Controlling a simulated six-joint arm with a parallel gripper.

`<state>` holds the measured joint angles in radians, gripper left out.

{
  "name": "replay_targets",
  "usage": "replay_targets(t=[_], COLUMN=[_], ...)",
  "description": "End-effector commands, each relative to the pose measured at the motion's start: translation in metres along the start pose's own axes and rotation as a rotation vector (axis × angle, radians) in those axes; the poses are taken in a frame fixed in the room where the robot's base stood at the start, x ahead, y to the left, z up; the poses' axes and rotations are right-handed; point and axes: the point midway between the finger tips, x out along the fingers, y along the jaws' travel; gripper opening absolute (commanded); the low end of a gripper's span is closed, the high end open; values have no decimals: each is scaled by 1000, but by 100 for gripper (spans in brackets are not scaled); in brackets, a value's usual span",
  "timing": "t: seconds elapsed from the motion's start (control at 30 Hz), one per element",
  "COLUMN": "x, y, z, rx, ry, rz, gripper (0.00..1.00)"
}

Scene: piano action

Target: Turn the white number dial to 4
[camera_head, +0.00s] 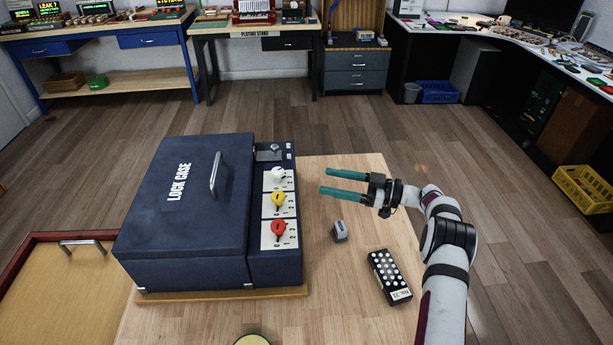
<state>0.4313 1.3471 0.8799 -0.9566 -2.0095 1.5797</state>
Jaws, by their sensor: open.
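The dark blue lock case (184,205) stands on the wooden table with its lid shut. A panel on its right side carries three dials in a column. The white dial (278,173) is the farthest one, on a white number plate. The number it points to is too small to tell. The yellow dial (278,199) and the red dial (278,229) are nearer. My gripper (323,181) has two teal fingers, spread apart and empty. It points left, to the right of the white dial and apart from it.
A small grey block (340,231) and a black keypad-like box (389,276) lie on the tabletop (345,290) right of the case. A metal latch-like part (269,152) sits beyond the white dial. A tray (62,290) with a handle is at left. The tabletop under my gripper looks clear.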

Motion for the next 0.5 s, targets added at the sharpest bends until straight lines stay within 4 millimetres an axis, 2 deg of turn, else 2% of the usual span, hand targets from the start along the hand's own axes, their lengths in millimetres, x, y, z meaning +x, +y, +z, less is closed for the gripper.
replay_targets(t=[0.13,0.5], x=[-13,-14], y=[0,-6], z=[0,-3], rx=[0,3], ry=[0,3], rz=[0,41], gripper=[71,70])
